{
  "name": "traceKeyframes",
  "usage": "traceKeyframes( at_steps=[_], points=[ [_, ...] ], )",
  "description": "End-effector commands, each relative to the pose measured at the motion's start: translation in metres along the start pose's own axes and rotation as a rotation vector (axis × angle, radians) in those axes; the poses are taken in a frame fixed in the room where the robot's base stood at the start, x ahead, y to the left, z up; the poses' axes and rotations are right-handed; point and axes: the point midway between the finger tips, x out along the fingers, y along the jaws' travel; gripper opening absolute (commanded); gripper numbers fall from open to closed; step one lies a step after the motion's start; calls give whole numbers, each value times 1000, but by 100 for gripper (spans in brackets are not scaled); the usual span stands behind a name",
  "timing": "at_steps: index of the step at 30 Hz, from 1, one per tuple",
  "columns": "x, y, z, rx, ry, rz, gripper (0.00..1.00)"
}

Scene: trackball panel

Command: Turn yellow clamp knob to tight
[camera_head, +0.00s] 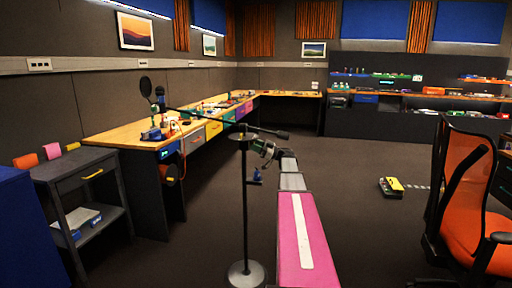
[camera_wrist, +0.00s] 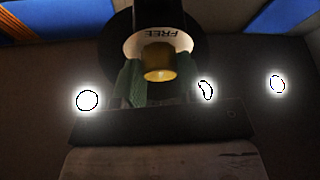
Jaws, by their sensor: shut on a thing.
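The yellow clamp knob (camera_wrist: 159,62) shows end-on in the wrist view, in the middle of a white ring (camera_wrist: 136,44) on a dark round part. The word FREE reads upside down on the ring above the knob. No mark for tight shows, and I cannot tell a pointer on the knob. My gripper (camera_wrist: 159,76) has its green fingers on both sides of the knob and is shut on it. In the head view my gripper (camera_head: 265,149) is at the top of a black stand (camera_head: 244,200), by its boom joint; the knob is not clear there.
The stand has a round grey base (camera_head: 246,274) on the floor and a boom reaching left and right. A long workbench (camera_head: 120,138) runs along the left wall. An orange chair (camera_head: 470,200) stands at right. A yellow-topped device (camera_head: 391,186) lies on otherwise open floor.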

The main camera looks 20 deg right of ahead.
Motion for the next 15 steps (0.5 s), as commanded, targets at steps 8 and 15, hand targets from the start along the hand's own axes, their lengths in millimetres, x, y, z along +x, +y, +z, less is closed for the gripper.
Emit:
traceKeyframes(
  at_steps=[8,15],
  points=[
    [0,1,0,-104,0,-43,12],
    [0,0,0,-103,0,-42,42]
  ],
)
